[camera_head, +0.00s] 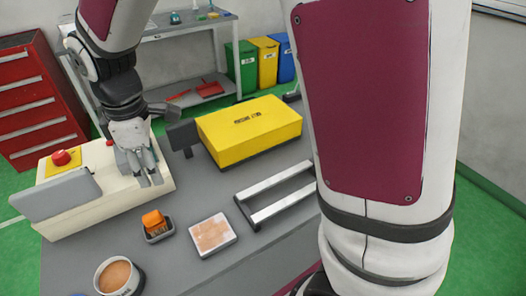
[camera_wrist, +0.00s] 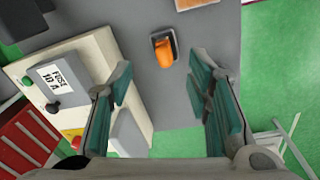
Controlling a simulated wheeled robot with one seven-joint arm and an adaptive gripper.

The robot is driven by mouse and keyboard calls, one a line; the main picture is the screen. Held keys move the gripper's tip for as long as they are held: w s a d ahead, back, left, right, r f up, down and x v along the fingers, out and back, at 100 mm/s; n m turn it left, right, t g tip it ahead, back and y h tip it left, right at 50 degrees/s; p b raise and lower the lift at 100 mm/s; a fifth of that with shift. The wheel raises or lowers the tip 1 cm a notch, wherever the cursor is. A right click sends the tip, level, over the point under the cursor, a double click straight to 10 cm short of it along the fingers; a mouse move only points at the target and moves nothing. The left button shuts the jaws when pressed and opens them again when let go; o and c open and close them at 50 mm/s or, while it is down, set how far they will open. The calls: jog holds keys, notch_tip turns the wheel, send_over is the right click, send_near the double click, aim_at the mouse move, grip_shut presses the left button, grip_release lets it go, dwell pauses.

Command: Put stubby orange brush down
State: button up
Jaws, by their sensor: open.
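The stubby orange brush (camera_head: 154,221) sits in a small dark tray or holder (camera_head: 159,237) on the grey table. It also shows in the wrist view (camera_wrist: 164,52), beyond and between my fingertips. My gripper (camera_head: 146,180) is above the table, behind and slightly left of the brush in the head view. In the wrist view my gripper (camera_wrist: 160,85) has its green-padded fingers wide apart with nothing between them. The brush is apart from both fingers.
A cream machine (camera_head: 110,200) with a red button stands at left. A round cup (camera_head: 116,274) with tan contents, a white square tray (camera_head: 212,234), a metal rail frame (camera_head: 277,194) and a yellow box (camera_head: 249,129) are also on the table. Grey surface is free between them.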

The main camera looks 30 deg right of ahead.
jog(key=s+d+r+m+t, duration=0.2)
jog(key=s+d+r+m, duration=0.4)
jog(key=s+d+r, duration=0.25)
jog(key=s+d+r+m+t, duration=0.1)
jog(key=s+d+m, duration=0.5)
jog(key=s, duration=0.6)
jog(key=shift+d+r+m+t, duration=0.35)
jog(key=shift+r+m, duration=0.25)
jog(key=shift+m, duration=0.6)
jog(key=shift+o, duration=0.5)
